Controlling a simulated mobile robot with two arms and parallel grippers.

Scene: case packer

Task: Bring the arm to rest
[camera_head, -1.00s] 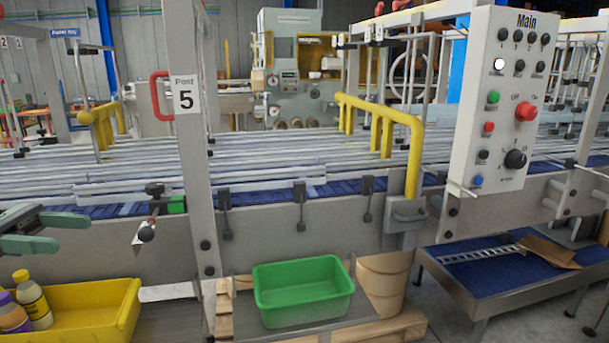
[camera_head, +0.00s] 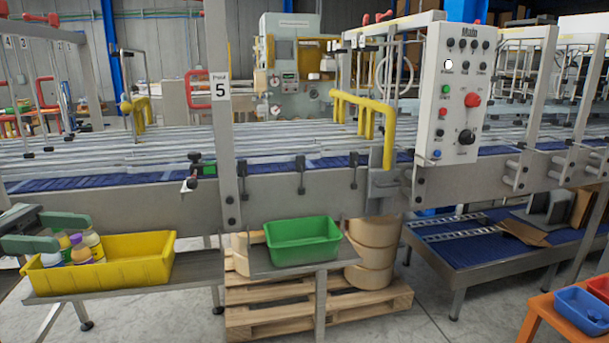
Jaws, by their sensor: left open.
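My left gripper (camera_head: 58,232) comes in from the left edge in the head view. Its two green fingers are apart with nothing between them. It hangs over the left end of the yellow bin (camera_head: 130,272), in front of the conveyor. Several bottles (camera_head: 82,249) with purple, white and yellow parts stand in the left end of that bin, close to the fingers. I cannot tell whether the fingers touch them. My right gripper does not show.
A green bin (camera_head: 303,250) stands on a shelf above a wooden pallet (camera_head: 300,312). The Post 5 upright (camera_head: 222,150) and the Main control panel (camera_head: 455,92) rise before the conveyor.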

